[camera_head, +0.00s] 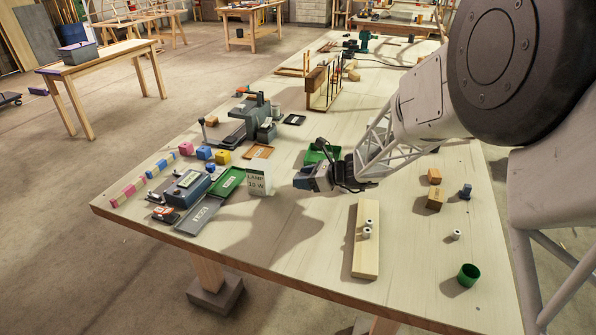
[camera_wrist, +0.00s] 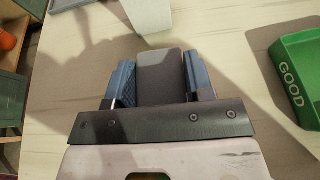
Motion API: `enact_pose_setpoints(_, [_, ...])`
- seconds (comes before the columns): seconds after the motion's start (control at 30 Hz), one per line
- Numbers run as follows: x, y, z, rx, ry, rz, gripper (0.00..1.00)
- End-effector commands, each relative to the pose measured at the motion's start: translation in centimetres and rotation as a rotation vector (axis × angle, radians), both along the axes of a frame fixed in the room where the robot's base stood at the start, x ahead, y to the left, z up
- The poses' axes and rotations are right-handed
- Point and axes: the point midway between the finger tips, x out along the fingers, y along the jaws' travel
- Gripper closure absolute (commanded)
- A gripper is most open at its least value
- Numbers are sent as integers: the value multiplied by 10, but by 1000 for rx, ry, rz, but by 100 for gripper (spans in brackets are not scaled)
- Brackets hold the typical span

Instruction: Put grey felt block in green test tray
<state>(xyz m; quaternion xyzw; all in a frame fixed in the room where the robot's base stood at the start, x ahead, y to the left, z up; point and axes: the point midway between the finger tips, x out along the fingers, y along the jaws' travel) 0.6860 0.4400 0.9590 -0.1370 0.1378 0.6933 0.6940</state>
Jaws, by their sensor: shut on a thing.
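My gripper (camera_wrist: 160,80) is shut on the grey felt block (camera_wrist: 163,75), which sits between its two blue fingers in the wrist view. In the head view my gripper (camera_head: 304,181) hangs over the table, right of the white LAMP 10 W sign. A flat green tray (camera_head: 228,182) with a pale label lies left of that sign; I cannot read its label. A second green tray (camera_head: 318,152), deeper, stands just behind my gripper. It shows at the right of the wrist view (camera_wrist: 300,85) with GOOD on its wall. The block is apart from both trays.
The upright sign (camera_head: 258,183) stands between my gripper and the flat green tray. A grey tray (camera_head: 199,214) and a blue-grey device (camera_head: 188,187) lie beside that tray. A brown tray (camera_head: 258,151) is behind. A wooden board (camera_head: 366,245) with white cylinders lies nearer. The table's front middle is clear.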

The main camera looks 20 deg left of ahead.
Motion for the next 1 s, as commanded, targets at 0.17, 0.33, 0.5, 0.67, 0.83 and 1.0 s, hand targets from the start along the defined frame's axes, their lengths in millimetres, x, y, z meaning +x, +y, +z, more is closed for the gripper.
enact_pose_setpoints(0.17, [23,15,-2,0,-1,0,74])
enact_pose_setpoints(0.33, [43,28,-5,0,-1,0,74])
enact_pose_setpoints(0.5, [62,40,-7,0,-1,0,74])
enact_pose_setpoints(0.67, [73,47,-8,0,-1,0,74])
enact_pose_setpoints(0.83, [77,49,-8,0,-1,0,74])
enact_pose_setpoints(1.0, [77,49,-8,0,-1,0,74])
